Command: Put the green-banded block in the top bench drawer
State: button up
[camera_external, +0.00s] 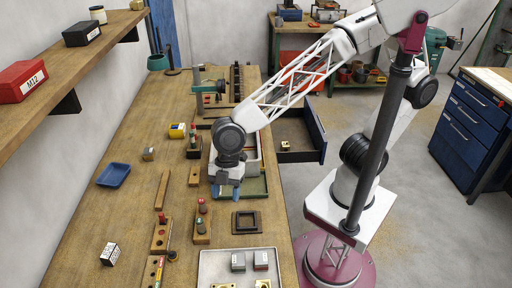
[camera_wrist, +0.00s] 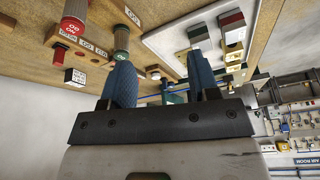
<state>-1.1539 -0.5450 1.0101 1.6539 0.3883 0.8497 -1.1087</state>
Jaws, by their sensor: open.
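My gripper (camera_external: 228,188) points down above the bench, near the green mat beside the tray. Its two blue fingers (camera_wrist: 162,86) stand apart with nothing held between them in the wrist view. Two small grey blocks stand on the pale tray (camera_external: 212,262): one with a green-looking top (camera_wrist: 199,35) and one with a red top (camera_wrist: 231,20). They also show as the left block (camera_external: 238,262) and right block (camera_external: 261,260) in the external view. A dark blue bench drawer (camera_external: 318,135) is pulled open at right, with a small brass-coloured piece (camera_external: 286,146) inside.
Wooden racks with red and dark knobbed gauges (camera_external: 160,236) stand left of the tray. A black square frame (camera_external: 246,222) lies behind it. A white lettered cube (camera_external: 109,254) and blue dish (camera_external: 114,174) are on the left. The left bench surface is mostly clear.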

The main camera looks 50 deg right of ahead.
aim_at(238, 259)
jog(key=s+a+f+n, duration=0.2)
jog(key=s+a, duration=0.1)
jog(key=s, duration=0.2)
jog(key=s+a+f+n+g, duration=0.1)
jog(key=s+a+f, duration=0.1)
jog(key=s+a, duration=0.2)
jog(key=shift+s+f+n, duration=0.25)
jog(key=shift+s+n, duration=0.15)
jog(key=shift+s, duration=0.7)
jog(key=shift+x, duration=1.25)
jog(key=shift+f, duration=0.15)
jog(key=shift+x, duration=2.5)
jog(key=shift+d, duration=0.1)
grip_shut()
jog(key=shift+r, duration=0.2)
